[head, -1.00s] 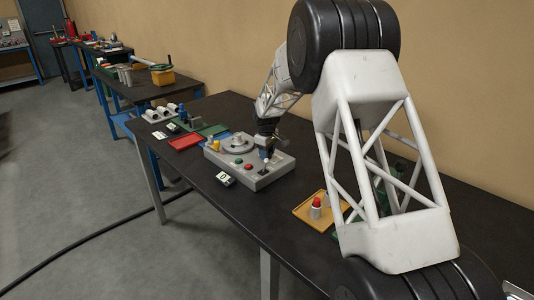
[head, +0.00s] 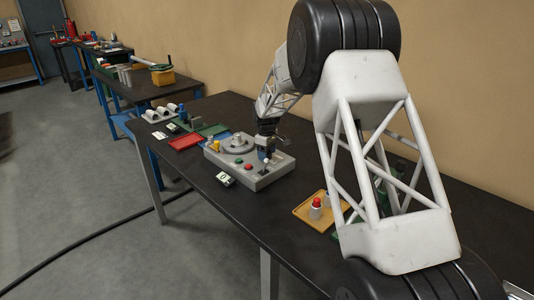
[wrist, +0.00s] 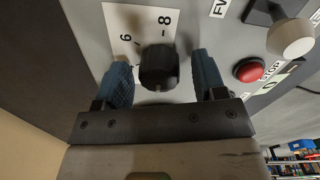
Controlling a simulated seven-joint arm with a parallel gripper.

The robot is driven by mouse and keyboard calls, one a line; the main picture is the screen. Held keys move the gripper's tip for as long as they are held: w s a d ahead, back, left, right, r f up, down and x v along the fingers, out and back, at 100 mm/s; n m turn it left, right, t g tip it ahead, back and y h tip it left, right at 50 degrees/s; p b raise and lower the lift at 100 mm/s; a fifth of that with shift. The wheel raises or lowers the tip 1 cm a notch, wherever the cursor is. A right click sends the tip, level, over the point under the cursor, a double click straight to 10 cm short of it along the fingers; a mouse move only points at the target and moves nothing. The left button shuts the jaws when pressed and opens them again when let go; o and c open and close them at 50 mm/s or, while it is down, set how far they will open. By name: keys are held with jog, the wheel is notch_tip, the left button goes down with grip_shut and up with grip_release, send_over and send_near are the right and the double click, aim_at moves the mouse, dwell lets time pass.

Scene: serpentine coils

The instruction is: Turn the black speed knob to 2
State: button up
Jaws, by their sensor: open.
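The black speed knob (wrist: 159,67) shows in the wrist view on a white dial plate (wrist: 124,22), where the marks 6 and 8 can be read. The rest of the scale and the knob's pointer are hidden or unclear. My gripper (wrist: 163,78) is open, with one blue fingertip on each side of the knob and a visible gap on both sides. In the head view my gripper (head: 266,154) is over the right part of the grey control box (head: 268,179), and the knob cannot be made out there.
A red STOP button (wrist: 249,70) and a white-knobbed lever (wrist: 290,38) are right of the knob in the wrist view. A red tray (head: 186,142) lies left of the box, and a yellow tray (head: 305,211) with a red-capped bottle (head: 316,208) lies right.

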jog(key=shift+r, duration=0.1)
jog(key=shift+s+r, duration=0.1)
jog(key=shift+r, duration=3.7)
jog(key=shift+s+r, duration=0.1)
